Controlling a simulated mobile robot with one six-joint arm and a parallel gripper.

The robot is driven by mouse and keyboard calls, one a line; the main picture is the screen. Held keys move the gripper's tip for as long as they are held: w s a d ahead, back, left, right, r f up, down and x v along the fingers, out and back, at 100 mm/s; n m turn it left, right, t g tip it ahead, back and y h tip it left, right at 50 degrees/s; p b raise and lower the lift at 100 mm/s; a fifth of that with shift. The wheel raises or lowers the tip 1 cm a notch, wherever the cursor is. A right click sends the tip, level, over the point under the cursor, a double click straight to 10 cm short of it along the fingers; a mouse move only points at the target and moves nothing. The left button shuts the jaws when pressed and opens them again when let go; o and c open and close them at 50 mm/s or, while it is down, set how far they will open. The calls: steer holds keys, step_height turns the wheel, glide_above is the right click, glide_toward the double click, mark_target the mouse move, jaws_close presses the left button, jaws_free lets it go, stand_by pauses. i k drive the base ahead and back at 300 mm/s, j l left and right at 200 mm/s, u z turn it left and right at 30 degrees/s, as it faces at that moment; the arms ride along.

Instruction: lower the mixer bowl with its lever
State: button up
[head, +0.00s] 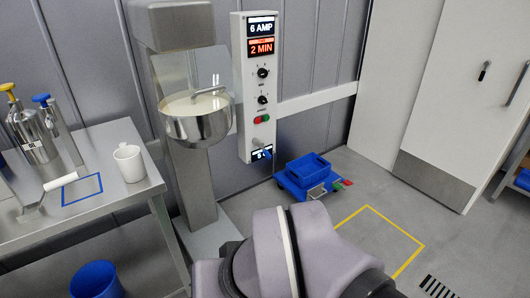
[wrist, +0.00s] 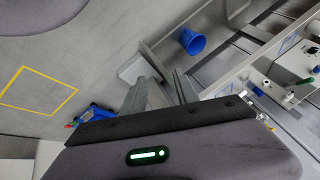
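The steel mixer bowl (head: 198,122) hangs under the mixer head (head: 172,22) in the head view, holding pale contents with a metal tool in it. A small blue handle (head: 262,155), which looks like the lever, sits at the lower end of the control panel (head: 254,85). My gripper (wrist: 166,92) shows in the wrist view as two grey fingers, apart, with nothing seen between them. Its fingers are out of sight in the head view, where my arm fills the bottom middle. I see no contact with the lever.
A steel table (head: 110,205) at the left holds a white mug (head: 129,163), pump bottles and a scraper. A blue bin (head: 96,281) is under the table. The yellow-outlined floor area (head: 385,240) is clear.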

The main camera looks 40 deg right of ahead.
mark_target(257, 142)
steer(key=i+l, duration=0.2)
steer(key=i, duration=0.35)
steer(key=i+l+z, duration=0.15)
steer(key=i, duration=0.45)
